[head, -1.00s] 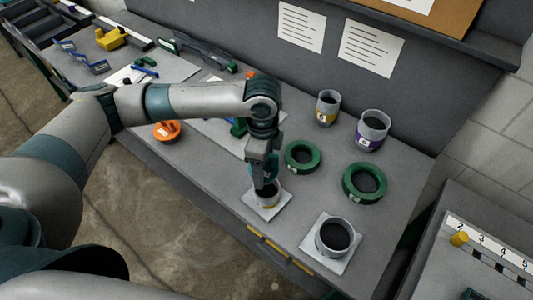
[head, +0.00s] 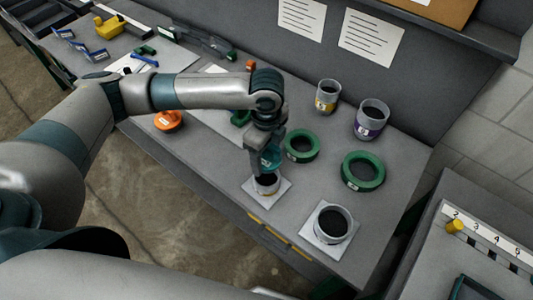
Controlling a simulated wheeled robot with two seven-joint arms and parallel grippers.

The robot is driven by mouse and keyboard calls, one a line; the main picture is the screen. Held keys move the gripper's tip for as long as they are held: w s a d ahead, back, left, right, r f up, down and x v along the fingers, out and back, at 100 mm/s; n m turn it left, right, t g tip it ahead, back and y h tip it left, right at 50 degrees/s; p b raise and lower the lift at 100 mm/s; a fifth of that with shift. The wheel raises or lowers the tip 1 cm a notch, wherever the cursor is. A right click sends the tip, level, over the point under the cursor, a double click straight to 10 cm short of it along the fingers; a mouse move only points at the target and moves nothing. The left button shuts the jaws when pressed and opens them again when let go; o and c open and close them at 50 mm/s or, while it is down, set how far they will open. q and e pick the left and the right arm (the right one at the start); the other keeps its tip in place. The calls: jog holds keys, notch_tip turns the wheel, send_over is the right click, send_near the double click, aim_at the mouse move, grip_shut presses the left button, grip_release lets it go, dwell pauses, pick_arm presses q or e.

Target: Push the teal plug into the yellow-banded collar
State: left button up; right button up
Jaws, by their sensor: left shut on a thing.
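My left gripper (head: 262,160) points down and is shut on the teal plug (head: 271,159), which its fingers partly hide. The plug is just above the dark opening of a small grey collar (head: 265,187) on a white square plate (head: 281,190). A thin yellow-orange band shows low on this collar. The plug's lower edge is near the rim; I cannot tell whether they touch. A second grey cup (head: 327,97) with a yellow label stands at the back of the bench. My right gripper is not in view.
A larger grey collar (head: 333,222) on a white plate stands to the right. Two green rings (head: 363,171) (head: 301,146) lie behind, with a purple-labelled cup (head: 371,120) near the wall. An orange object (head: 169,120) lies left. The bench's front edge is close to the collar.

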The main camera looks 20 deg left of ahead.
aim_at(266, 164)
pick_arm(q)
jog(key=shift+f+b, duration=1.85)
jog(key=shift+f, duration=0.5)
jog(key=shift+f, duration=0.4)
jog(key=shift+f+b, duration=0.3)
jog(key=shift+f, duration=1.45)
jog(key=o, duration=1.3)
